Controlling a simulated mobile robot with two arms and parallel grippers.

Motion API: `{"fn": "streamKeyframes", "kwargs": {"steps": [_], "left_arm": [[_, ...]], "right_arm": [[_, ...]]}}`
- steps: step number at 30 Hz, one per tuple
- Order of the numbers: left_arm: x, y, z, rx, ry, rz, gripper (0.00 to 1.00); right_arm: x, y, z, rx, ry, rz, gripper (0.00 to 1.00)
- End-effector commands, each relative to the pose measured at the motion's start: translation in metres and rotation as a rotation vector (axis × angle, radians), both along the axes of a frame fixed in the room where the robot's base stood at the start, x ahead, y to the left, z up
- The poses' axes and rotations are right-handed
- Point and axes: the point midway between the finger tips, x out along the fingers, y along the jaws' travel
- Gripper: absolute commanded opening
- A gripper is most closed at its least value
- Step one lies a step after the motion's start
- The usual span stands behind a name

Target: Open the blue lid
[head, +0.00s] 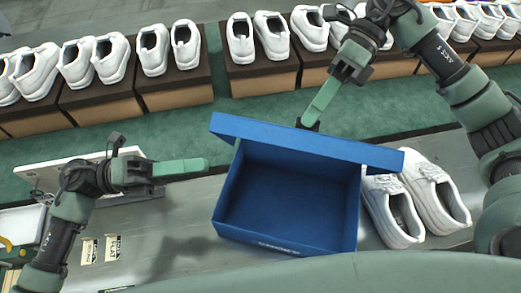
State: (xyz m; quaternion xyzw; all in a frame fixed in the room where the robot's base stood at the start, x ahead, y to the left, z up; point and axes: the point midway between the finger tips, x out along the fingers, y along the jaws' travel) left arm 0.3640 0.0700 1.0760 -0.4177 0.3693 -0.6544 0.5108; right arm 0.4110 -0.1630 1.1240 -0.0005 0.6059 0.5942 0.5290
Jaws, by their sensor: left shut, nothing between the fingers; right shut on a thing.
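The blue box (290,205) sits on the grey table with its empty inside facing up. Its blue lid (290,140) is raised along the far side and seen nearly edge-on, so most of its face is hidden. My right gripper (308,122) reaches down from the upper right and is shut on the far edge of the lid; its fingertips are partly hidden behind it. My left gripper (204,165) is shut and empty, to the left of the box and apart from it.
A pair of white shoes (412,205) stands on the table right of the box, close to its side. Rows of white shoes on brown boxes (265,78) line the back beyond a green floor strip. A white board (80,170) lies at the left.

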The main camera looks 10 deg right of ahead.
Motion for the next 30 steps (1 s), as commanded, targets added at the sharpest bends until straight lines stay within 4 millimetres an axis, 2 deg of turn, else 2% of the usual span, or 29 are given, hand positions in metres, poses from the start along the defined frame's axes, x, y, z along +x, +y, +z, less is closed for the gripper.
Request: {"fn": "streamKeyframes", "kwargs": {"steps": [3, 8, 21, 24, 30], "left_arm": [[-0.013, -0.012, -0.011, 0.045, -0.048, -0.061, 0.0], [-0.02, -0.028, -0.013, 0.054, -0.062, -0.079, 0.0], [-0.038, -0.114, -0.002, 0.051, -0.059, -0.075, 0.0], [-0.021, -0.118, 0.005, 0.055, -0.061, -0.071, 0.0], [-0.006, -0.124, 0.012, 0.055, -0.057, -0.072, 0.0]], "right_arm": [[0.0, 0.0, 0.001, 0.001, -0.002, 0.0, 0.0], [0.0, 0.0, 0.001, 0.001, -0.002, 0.0, 0.0], [0.0, 0.0, 0.001, 0.001, -0.002, 0.0, 0.0], [0.0, 0.0, 0.001, 0.001, -0.002, 0.0, 0.0], [0.0, 0.0, 0.001, 0.002, -0.002, 0.001, 0.0]]}}
